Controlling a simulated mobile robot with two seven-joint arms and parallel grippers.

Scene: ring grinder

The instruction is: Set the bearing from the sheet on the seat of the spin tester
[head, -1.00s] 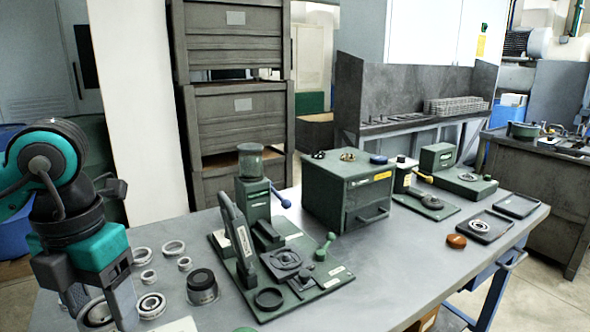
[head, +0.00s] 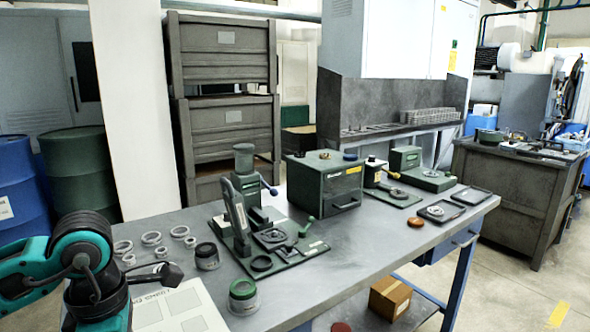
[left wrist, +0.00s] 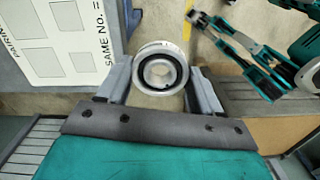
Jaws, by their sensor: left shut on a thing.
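My left gripper (left wrist: 160,85) is shut on a metal bearing (left wrist: 160,70), which sits between its two fingers in the left wrist view. In the head view only my left arm shows at the lower left; its fingers are out of frame. The white printed sheet (head: 172,308) lies on the bench's near left; it also shows in the left wrist view (left wrist: 72,50). A green device with a box and round seat (head: 430,176), seemingly the spin tester, stands at the bench's far right. A teal and grey gripper (left wrist: 205,22), seemingly my right, shows at upper right; its opening is unclear.
Several loose rings (head: 151,238) lie at the bench's left. A press-like fixture (head: 262,240) and a green drawer box (head: 325,182) fill the middle.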

